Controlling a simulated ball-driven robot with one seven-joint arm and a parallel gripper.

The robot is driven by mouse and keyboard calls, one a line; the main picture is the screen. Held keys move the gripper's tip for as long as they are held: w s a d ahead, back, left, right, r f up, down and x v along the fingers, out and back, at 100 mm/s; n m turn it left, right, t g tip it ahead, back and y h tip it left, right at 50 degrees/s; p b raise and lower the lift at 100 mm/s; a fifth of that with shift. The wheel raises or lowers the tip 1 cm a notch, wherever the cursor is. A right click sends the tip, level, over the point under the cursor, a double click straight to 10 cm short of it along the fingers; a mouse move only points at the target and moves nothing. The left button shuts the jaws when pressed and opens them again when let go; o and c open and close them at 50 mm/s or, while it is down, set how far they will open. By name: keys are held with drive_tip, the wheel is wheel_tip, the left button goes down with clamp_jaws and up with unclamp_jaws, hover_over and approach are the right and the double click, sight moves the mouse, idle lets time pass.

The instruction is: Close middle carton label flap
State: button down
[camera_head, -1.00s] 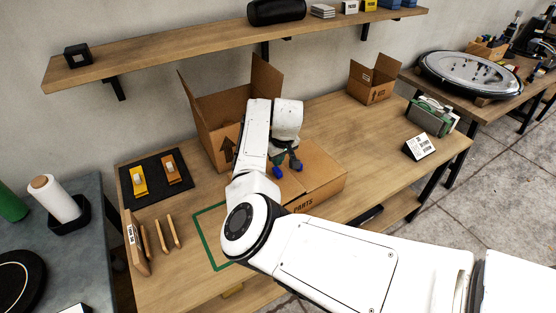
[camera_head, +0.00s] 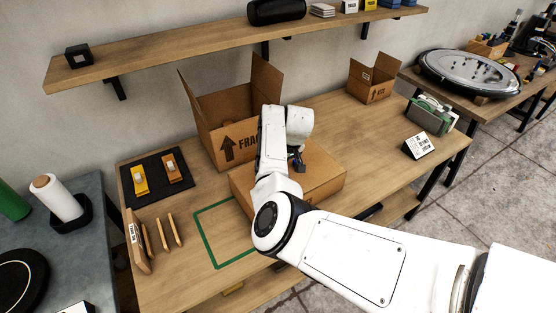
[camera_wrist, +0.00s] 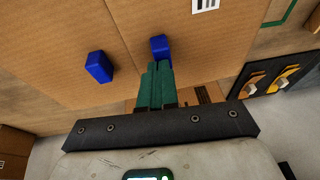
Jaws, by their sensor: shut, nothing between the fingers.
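The middle carton (camera_head: 325,172) is a low brown box on the workbench, and its top looks flat. My arm hides part of its top and front. My gripper (camera_head: 298,166) is low over the carton's top, near its back part. A seam runs through the cardboard between the two, and a white barcode label (camera_wrist: 205,5) lies beyond. I cannot tell whether the gripper touches the cardboard.
A tall open carton (camera_head: 215,125) with raised flaps stands behind left. A small open carton (camera_head: 372,80) is at the back right. A white sign (camera_head: 418,146) stands at right. A black mat (camera_head: 156,178) and wooden pieces are at left. A shelf (camera_head: 200,55) hangs above.

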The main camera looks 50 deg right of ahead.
drive_tip(key=shift+f, duration=0.15)
idle(0.4)
drive_tip(key=shift+r+p, duration=1.3)
drive_tip(key=shift+r, duration=0.1)
drive_tip(key=v, duration=1.2)
drive_tip(key=shift+w+r+p, duration=0.3)
drive_tip(key=shift+r, duration=0.1)
drive_tip(key=s+a+f+g+h+b, duration=0.1)
drive_tip(key=s+f, duration=0.4)
drive_tip(key=s, duration=0.3)
drive_tip(key=s+a+f+h, duration=0.1)
drive_tip(key=s+a+f, duration=0.1)
drive_tip(key=s+f, duration=0.45)
drive_tip(key=s+a+f+n+y, duration=0.1)
drive_tip(key=s+a+f, duration=0.1)
drive_tip(key=s+a, duration=0.6)
drive_tip(key=s+a+f+n+g+b, duration=0.1)
drive_tip(key=s+a+f, duration=0.2)
drive_tip(key=s+a, duration=0.5)
drive_tip(key=s, duration=0.3)
drive_tip(key=shift+s+a+y, duration=0.2)
drive_tip(key=shift+a+y, duration=0.1)
drive_tip(key=shift+y, duration=0.1)
